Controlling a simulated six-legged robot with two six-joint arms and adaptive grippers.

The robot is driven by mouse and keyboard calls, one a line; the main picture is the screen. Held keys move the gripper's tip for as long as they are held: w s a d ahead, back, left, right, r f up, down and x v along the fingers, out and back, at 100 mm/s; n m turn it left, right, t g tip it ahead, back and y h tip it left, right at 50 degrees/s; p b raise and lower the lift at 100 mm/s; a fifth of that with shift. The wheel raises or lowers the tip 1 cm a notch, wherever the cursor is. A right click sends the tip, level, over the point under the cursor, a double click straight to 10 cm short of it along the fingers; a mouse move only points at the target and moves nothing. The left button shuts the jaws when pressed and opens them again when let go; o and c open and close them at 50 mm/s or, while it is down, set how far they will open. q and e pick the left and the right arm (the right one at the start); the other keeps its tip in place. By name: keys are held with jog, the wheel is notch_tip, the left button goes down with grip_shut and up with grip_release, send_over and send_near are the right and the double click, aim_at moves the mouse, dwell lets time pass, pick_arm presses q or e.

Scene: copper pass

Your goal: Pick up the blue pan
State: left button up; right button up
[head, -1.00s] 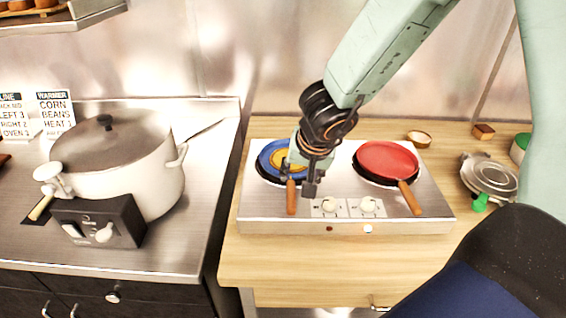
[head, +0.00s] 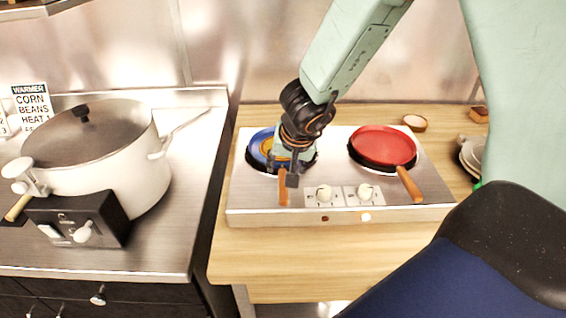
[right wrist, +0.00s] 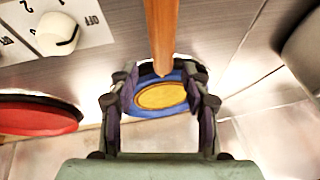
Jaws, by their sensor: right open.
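The blue pan (head: 257,143) sits on the left burner of the silver cooktop. It has a yellow-orange round patch inside and a wooden handle (head: 283,187) that points to the front. My right gripper (head: 290,180) is open above the pan's near side, by the handle. In the right wrist view the blue pan (right wrist: 141,106) shows between the two open fingers (right wrist: 161,108), and its handle (right wrist: 161,30) runs up the picture between them. I cannot tell whether a finger touches the pan. My left gripper is not in view.
A red pan (head: 384,145) sits on the right burner of the cooktop (head: 250,215), its handle to the front right. A large lidded pot (head: 125,180) stands on the steel counter at left. A small bowl (head: 414,122) lies behind. Wooden counter in front is clear.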

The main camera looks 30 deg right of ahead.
jog(key=shift+w+a+f, duration=0.3)
jog(key=shift+a+f, duration=0.05)
jog(key=shift+f, duration=0.1)
jog(key=shift+w+d+f, duration=0.25)
jog(key=shift+d, duration=0.3)
jog(key=shift+c, duration=0.4)
jog(key=shift+s+r, duration=0.1)
jog(key=shift+s, duration=0.1)
jog(key=c, duration=0.3)
jog(key=shift+a+r, duration=0.15)
jog(key=shift+a, duration=0.25)
jog(key=c, duration=0.3)
jog(key=shift+w, duration=0.1)
jog(key=c, duration=0.3)
jog(key=shift+d, duration=0.25)
grip_shut()
